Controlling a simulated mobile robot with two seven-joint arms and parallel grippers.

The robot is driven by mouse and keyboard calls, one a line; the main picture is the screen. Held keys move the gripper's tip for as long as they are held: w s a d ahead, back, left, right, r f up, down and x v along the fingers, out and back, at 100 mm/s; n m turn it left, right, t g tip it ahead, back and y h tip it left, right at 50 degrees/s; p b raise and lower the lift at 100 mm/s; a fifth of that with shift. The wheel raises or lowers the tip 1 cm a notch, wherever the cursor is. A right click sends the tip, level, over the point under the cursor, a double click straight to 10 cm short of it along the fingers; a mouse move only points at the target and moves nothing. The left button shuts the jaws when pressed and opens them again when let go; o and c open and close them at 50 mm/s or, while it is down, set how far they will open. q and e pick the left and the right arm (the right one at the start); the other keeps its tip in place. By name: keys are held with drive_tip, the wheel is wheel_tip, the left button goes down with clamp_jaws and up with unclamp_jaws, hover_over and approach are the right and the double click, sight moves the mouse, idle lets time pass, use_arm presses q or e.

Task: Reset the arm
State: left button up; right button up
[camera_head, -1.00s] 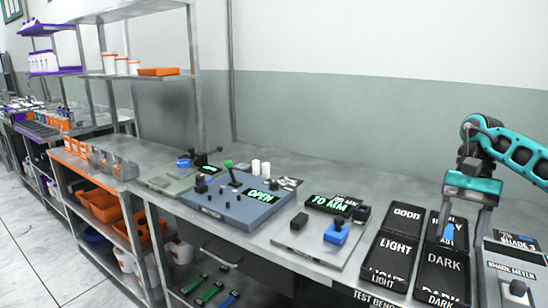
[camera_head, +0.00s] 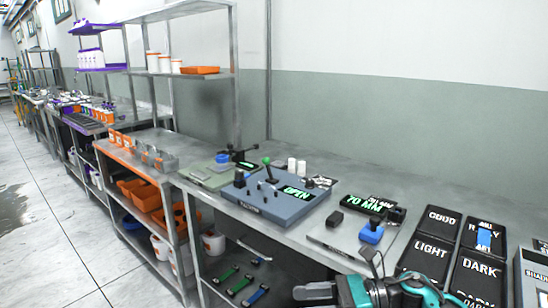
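My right arm (camera_head: 420,287), teal and black, is folded low at the bottom edge, in front of the bench. A small blue piece (camera_head: 484,240) lies in the upper right black tray of the labelled group, apart from the arm. My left gripper is not in view.
The steel bench holds a grey-blue console reading OPEN (camera_head: 275,208), a 70 MM gauge (camera_head: 362,204) with a blue block (camera_head: 371,233), and black trays marked GOOD, LIGHT and DARK (camera_head: 478,272). An orange-edged shelf (camera_head: 135,160) stands left. The floor (camera_head: 40,220) at left is clear.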

drive_tip(key=s+d+f+n+t+h, duration=0.5)
drive_tip(key=s+f+n+h, duration=0.2)
drive_tip(key=n, duration=0.4)
drive_tip(key=s+d+f+n+t+h+p, duration=0.1)
drive_tip(key=s+d+f+n+t+h, duration=0.4)
drive_tip(key=s+f+n, duration=0.4)
drive_tip(key=d+f+n+h, duration=0.1)
drive_tip(key=n+h, duration=0.1)
drive_tip(key=n, duration=0.1)
drive_tip(key=shift+s+n, duration=0.3)
drive_tip(key=shift+s, duration=0.1)
